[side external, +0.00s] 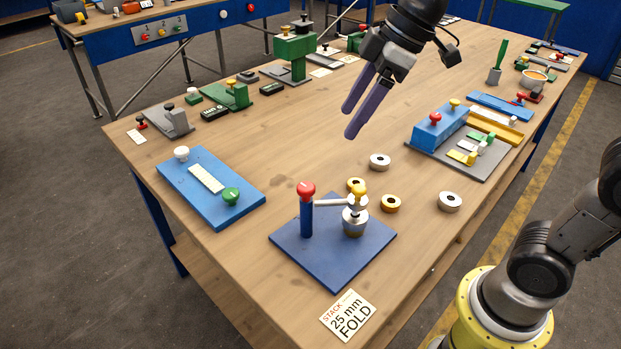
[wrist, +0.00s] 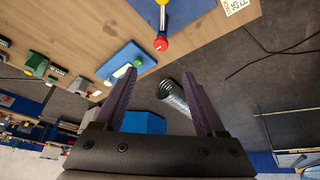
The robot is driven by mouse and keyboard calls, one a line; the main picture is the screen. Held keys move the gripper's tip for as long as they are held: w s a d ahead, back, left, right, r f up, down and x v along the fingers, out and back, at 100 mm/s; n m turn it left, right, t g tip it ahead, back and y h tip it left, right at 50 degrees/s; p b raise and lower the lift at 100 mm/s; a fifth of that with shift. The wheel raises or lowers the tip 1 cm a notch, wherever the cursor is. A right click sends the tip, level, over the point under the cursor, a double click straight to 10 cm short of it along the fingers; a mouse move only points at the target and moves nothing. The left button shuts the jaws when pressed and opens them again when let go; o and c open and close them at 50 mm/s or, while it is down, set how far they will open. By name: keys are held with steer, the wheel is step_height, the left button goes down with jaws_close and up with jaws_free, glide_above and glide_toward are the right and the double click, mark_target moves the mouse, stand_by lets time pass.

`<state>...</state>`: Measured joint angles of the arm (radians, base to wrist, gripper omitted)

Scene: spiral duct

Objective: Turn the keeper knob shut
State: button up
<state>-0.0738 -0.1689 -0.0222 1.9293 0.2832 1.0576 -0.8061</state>
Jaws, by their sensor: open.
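A blue square plate (side external: 290,247) near the table's front carries a blue post topped by a red knob (side external: 306,188). A metal arm (side external: 330,203) reaches from the post toward a yellow knob (side external: 359,190) over a steel cup-shaped piece (side external: 355,221). No label shows which knob is the keeper. My gripper (side external: 350,120) is open and empty, well above the table and behind the plate, touching nothing. In the wrist view, the red knob (wrist: 160,44) shows beyond my open fingers (wrist: 153,74); the plate (wrist: 185,12) is cut off at the top.
Several loose rings (side external: 450,201) lie right of the plate. A blue board (side external: 235,199) with white and green knobs is at left, and a grey-based fixture (side external: 480,168) at right. A "25 mm FOLD" card (side external: 349,315) lies in front. A silver corrugated duct (wrist: 172,96) shows in the wrist view.

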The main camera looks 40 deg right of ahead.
steer(key=w+f, duration=0.1)
glide_toward(307, 187)
steer(key=shift+g, duration=0.3)
steer(key=x, duration=0.8)
steer(key=shift+w+f, duration=0.1)
steer(key=shift+w, duration=0.2)
jaws_close()
